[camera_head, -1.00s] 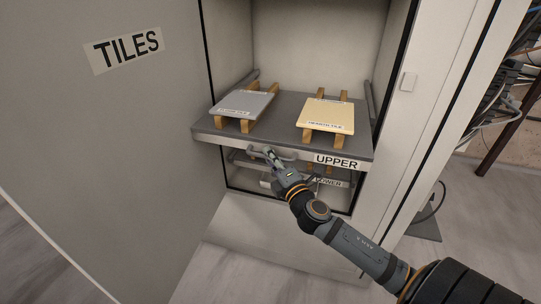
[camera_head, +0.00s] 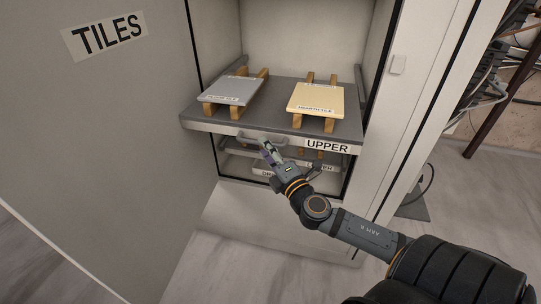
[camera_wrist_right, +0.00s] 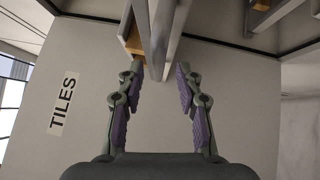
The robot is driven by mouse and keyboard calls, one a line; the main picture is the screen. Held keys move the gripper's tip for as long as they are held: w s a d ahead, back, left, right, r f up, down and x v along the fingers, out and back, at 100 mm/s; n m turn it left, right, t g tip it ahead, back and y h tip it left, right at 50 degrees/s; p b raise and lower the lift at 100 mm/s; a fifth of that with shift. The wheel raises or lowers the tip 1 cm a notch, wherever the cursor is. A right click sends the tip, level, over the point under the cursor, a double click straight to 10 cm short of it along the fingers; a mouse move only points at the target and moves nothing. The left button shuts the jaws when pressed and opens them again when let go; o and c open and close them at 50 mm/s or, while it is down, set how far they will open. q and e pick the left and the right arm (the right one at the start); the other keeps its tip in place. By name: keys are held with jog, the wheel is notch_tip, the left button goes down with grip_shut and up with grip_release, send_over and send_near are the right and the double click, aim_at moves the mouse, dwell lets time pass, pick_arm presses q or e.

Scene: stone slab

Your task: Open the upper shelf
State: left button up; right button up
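The upper shelf (camera_head: 276,112) is a grey sliding tray in the cabinet, drawn out past the cabinet front. Its label UPPER (camera_head: 327,147) is on the right of its front edge. Its handle (camera_head: 246,137) is at the middle left of that edge. My right gripper (camera_head: 266,147) is just in front of and to the right of the handle. In the right wrist view my right gripper (camera_wrist_right: 159,70) has its fingers spread. A grey bar shows beyond and between the tips, without visible grip. My left gripper is out of view.
A grey tile (camera_head: 233,91) and a cream tile (camera_head: 316,98) rest on wooden supports on the shelf. A lower shelf (camera_head: 265,171) sits beneath, partly hidden by my arm. The open TILES door (camera_head: 110,120) stands at left. Cables hang at right.

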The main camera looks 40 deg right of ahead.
jog(key=shift+s+a+f, duration=0.15)
jog(key=shift+s, duration=0.85)
jog(key=shift+s+a+f, duration=0.1)
jog(key=shift+s, duration=0.9)
